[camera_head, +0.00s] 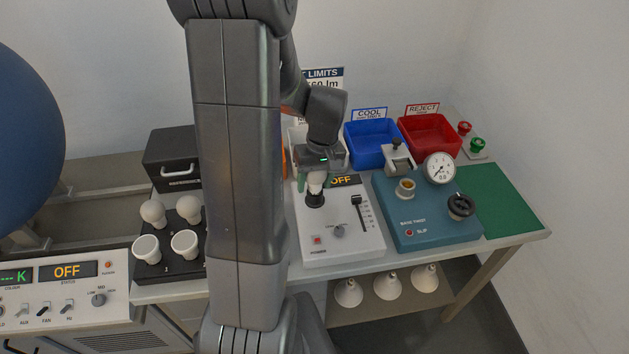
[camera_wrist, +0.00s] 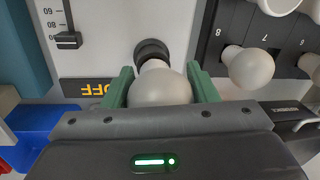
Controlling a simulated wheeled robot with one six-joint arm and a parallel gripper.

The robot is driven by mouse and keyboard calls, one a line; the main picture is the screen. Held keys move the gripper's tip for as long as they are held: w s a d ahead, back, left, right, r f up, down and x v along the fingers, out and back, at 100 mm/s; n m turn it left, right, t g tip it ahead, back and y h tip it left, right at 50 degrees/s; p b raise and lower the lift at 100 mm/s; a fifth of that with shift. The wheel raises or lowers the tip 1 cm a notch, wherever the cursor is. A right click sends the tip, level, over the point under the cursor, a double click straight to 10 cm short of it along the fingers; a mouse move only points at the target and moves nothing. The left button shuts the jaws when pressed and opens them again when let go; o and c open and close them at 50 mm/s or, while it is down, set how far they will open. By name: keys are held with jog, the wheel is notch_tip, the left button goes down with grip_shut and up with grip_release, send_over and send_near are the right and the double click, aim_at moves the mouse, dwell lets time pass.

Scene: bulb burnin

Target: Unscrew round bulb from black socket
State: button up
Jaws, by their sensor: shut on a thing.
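In the head view, my gripper (camera_head: 315,178) is above the black socket (camera_head: 315,200), with the bulb (camera_head: 316,184) partly hidden between the fingers. The bulb's neck meets the socket; how far its thread sits inside is hidden.
A black rack (camera_head: 182,268) with several white bulbs is at the left. A blue COOL bin (camera_head: 371,157) and red REJECT bin (camera_head: 430,148) stand at the back right. A teal torque unit (camera_head: 430,235) is right of the panel (camera_head: 340,245). My arm hides part of the table.

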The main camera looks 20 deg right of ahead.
jog(key=n, duration=0.5)
jog(key=shift+w+d+g, duration=0.1)
jog(key=shift+g, duration=0.2)
jog(key=n, duration=0.4)
jog(key=shift+d+n+h+b, duration=0.15)
jog(key=shift+n+h+b, duration=0.15)
jog(key=shift+n+b, duration=0.1)
jog(key=n, duration=0.5)
jog(key=shift+w+d+g+h, duration=0.1)
jog(key=shift+w+g+h, duration=0.05)
jog(key=shift+g+h, duration=0.2)
jog(key=n, duration=0.5)
jog(key=shift+w+d+n+h, duration=0.1)
jog(key=shift+n+h, duration=0.15)
jog(key=shift+n, duration=0.05)
jog(key=o, duration=0.9)
jog(key=shift+c, duration=0.2)
